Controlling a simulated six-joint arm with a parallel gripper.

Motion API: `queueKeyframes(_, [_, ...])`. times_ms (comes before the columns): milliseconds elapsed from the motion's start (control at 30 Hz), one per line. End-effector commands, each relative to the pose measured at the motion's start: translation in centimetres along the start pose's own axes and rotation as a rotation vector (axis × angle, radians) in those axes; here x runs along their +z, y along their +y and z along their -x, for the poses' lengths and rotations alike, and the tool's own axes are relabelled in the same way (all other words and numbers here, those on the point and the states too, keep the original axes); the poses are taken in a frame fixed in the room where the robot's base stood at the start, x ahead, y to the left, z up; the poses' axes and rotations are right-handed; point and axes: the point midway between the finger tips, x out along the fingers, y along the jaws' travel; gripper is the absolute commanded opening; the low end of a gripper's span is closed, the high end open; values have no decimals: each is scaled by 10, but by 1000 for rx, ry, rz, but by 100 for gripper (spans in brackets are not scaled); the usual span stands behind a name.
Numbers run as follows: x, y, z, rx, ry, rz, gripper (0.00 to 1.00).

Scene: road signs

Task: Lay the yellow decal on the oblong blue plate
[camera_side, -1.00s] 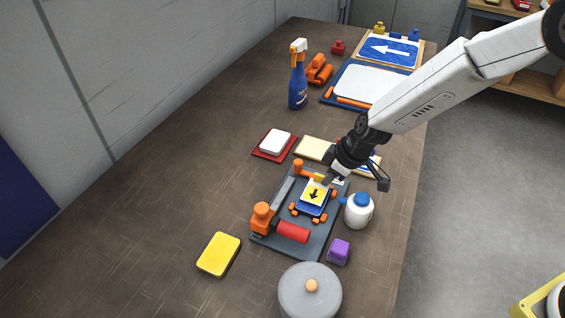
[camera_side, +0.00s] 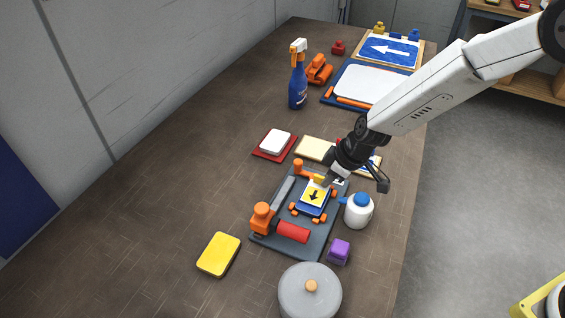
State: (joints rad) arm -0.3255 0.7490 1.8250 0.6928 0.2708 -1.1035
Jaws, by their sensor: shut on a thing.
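The yellow decal (camera_side: 314,195) bears a black arrow and has a yellow tab at its far end. My gripper (camera_side: 323,181) is shut on the decal at that tab end. The decal is over the oblong blue plate (camera_side: 308,210), whose blue and white near edge shows below it. I cannot tell whether the decal touches the plate or hovers just above it. The plate sits between small orange clamps on a dark grey board (camera_side: 277,243). My gripper hides the board's far right part.
On the board are an orange-knobbed tool (camera_side: 263,216) and a red roller (camera_side: 293,232). A white bottle (camera_side: 358,212), purple block (camera_side: 339,251) and grey lidded pot (camera_side: 310,290) stand nearby. A yellow sponge (camera_side: 219,254) lies front left. The left of the table is clear.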

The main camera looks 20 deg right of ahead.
Motion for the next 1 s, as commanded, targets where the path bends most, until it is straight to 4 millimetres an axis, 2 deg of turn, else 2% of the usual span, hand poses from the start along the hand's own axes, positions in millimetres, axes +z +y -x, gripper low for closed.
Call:
queueKeyframes(300, [0,0,0,0,0,0,0])
queueKeyframes(333, [0,0,0,0,0,0,17])
queueKeyframes(433, [0,0,0,0,0,0,49])
queueKeyframes(467, [0,0,0,0,0,0,52])
queueKeyframes(667, [0,0,0,0,0,-1,52])
queueKeyframes(767, [0,0,0,0,0,-1,81])
queueKeyframes(800, [0,0,0,0,0,-1,93])
queueKeyframes(833, [0,0,0,0,0,0,99])
queueKeyframes(1000, [0,0,0,0,0,-1,99])
